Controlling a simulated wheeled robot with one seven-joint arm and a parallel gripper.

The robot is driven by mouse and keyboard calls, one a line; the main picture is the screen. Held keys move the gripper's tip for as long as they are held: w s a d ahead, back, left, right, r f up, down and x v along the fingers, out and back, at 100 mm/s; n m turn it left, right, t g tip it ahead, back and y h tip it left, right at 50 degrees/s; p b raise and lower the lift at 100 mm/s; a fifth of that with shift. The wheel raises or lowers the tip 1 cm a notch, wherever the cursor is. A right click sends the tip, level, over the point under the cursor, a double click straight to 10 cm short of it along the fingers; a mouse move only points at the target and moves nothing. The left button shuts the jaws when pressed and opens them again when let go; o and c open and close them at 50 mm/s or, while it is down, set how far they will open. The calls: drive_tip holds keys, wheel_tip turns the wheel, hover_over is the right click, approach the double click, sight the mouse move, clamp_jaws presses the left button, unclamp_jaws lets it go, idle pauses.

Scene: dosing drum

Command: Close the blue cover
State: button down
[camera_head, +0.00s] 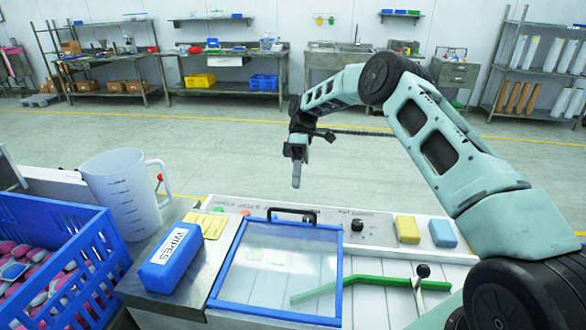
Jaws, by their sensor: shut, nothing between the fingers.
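The blue cover (216,290) is a clear pane in a blue frame, at the bottom centre on the white-topped machine. A black handle (292,211) is on its far edge. I cannot tell from this view whether the cover lies flat or is tilted up. My gripper (296,182) is shut and empty, pointing down. It appears above and beyond the handle, with a visible gap between them.
A green bar (385,282) lies right of the cover, partly seen through its pane, beside a black-knobbed lever (422,271). A blue wipes pack (172,258), white jug (125,195) and blue crate (110,240) are left. Yellow (407,229) and light-blue (442,233) blocks sit right.

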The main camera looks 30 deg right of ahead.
drive_tip(key=b+v, duration=0.1)
drive_tip(key=v, duration=0.5)
drive_tip(key=shift+d, duration=0.1)
